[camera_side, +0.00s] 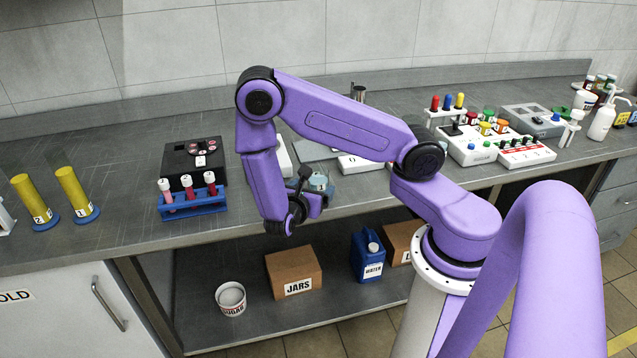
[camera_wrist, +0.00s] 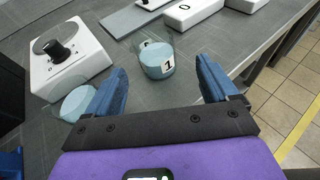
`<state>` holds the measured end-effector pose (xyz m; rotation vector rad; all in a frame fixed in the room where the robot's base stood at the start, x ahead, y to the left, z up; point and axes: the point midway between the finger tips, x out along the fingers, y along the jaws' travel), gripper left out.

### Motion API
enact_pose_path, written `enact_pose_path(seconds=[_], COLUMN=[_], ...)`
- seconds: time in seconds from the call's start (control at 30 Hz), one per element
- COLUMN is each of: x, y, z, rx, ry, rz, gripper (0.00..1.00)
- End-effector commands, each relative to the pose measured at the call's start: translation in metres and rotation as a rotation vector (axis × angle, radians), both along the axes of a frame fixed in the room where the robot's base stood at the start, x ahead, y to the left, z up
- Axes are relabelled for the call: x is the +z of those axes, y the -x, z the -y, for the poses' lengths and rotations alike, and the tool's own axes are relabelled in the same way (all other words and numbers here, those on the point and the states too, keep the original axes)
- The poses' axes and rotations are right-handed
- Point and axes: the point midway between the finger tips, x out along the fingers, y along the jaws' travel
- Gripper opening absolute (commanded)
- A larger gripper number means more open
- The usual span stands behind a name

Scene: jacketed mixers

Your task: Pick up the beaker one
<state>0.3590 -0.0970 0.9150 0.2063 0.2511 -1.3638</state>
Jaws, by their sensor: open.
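Beaker one (camera_wrist: 155,62) is a clear glass beaker with pale blue contents and a "1" label. In the wrist view it stands upright on the bench ahead of my gripper (camera_wrist: 160,70). My gripper is open, with its blue fingers apart to the left and right and nothing held between them. A second round item with a pale blue top (camera_wrist: 77,103) is partly hidden behind the left finger. In the side view my gripper (camera_side: 308,192) is low at the bench's front edge, and a pale blue glass vessel (camera_side: 319,183) shows beside it, partly covered; its label is not readable.
A white device with a black knob (camera_wrist: 68,58) stands left of the beaker. A grey plate (camera_wrist: 130,20) and white boxes (camera_wrist: 190,12) lie beyond it. A blue tube rack (camera_side: 195,204) and yellow cylinders (camera_side: 75,192) stand left on the bench.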

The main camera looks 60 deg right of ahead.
Motion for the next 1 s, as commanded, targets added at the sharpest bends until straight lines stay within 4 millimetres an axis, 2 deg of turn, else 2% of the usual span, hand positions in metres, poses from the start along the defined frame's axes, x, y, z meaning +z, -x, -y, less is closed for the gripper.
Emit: enact_pose_path(seconds=[0.2,0.5,0.83,0.87,1.0], x=[-0.003,-0.012,-0.014,-0.014,-0.014], y=[-0.003,-0.015,-0.017,-0.017,-0.017], z=[0.012,0.048,0.054,0.054,0.054], rx=[-0.002,-0.002,0.001,0.001,0.001], ry=[0.000,0.001,0.000,0.000,0.000], rz=[0.000,0.000,0.000,0.000,0.000], gripper=[0.86,0.86,0.86,0.83,0.38])
